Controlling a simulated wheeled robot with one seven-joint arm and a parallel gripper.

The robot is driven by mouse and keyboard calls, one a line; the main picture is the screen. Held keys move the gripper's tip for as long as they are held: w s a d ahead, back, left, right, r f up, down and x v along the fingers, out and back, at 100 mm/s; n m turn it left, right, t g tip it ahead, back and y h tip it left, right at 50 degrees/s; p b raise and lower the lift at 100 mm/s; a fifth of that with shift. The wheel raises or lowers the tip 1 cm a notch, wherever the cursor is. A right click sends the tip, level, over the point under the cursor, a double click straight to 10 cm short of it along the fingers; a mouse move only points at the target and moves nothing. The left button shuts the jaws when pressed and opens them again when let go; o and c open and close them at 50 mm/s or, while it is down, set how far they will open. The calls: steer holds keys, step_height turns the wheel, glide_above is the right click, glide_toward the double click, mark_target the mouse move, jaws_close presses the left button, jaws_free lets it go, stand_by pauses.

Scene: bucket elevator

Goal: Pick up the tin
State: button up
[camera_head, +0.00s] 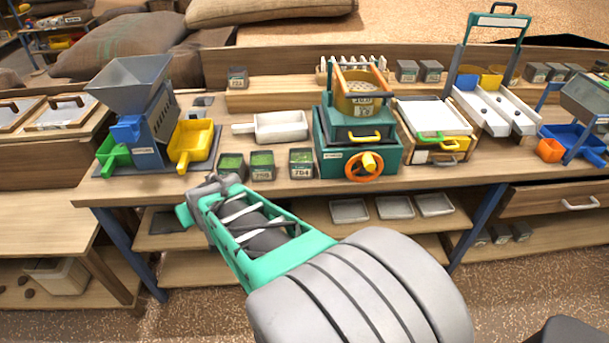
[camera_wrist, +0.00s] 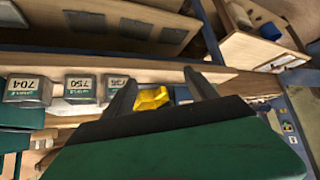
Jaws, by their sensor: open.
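Three grey tins with green contents stand in a row near the front edge of the workbench: the left tin (camera_head: 231,164), the middle tin (camera_head: 262,166) labelled 750, and the right tin (camera_head: 301,163) labelled 704. The wrist view, turned over, shows tin 704 (camera_wrist: 27,90), tin 750 (camera_wrist: 80,88) and the left tin (camera_wrist: 114,86), partly hidden by a finger. My gripper (camera_head: 212,184) is at the bench's front edge, just before the left tin. Its fingers (camera_wrist: 160,77) are apart with nothing held between them. I cannot tell which tin is meant.
A yellow scoop (camera_head: 192,143) and a blue-grey hopper machine (camera_head: 137,97) stand to the left. A white scoop (camera_head: 280,126) lies behind the tins. A teal machine with an orange wheel (camera_head: 362,163) stands to the right. The bench's lower shelf (camera_head: 290,213) is below the tabletop.

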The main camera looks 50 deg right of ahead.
steer(key=shift+o, duration=0.6)
steer(key=d+f+m+t+h+b, duration=0.1)
steer(key=d+f, duration=0.4)
steer(key=d, duration=0.5)
steer(key=shift+w+d+f+m+t+h+b, duration=0.15)
steer(key=shift+w+f+m+t+h+b, duration=0.2)
steer(key=shift+m+h+b, duration=0.45)
steer(key=m+h+b, duration=0.4)
steer(key=h+b, duration=0.1)
steer(key=h, duration=0.4)
glide_toward(302, 169)
steer(key=shift+t, duration=0.35)
steer(key=x, duration=0.2)
steer(key=f+x, duration=0.1)
steer(key=x, duration=0.2)
steer(key=shift+s+d, duration=0.1)
steer(key=shift+d, duration=0.05)
steer(key=x, duration=0.6)
steer(key=shift+d+r, duration=0.15)
steer(key=shift+w+d, duration=0.25)
steer(key=shift+w, duration=0.1)
steer(key=shift+r, duration=0.1)
steer(key=c, duration=1.4)
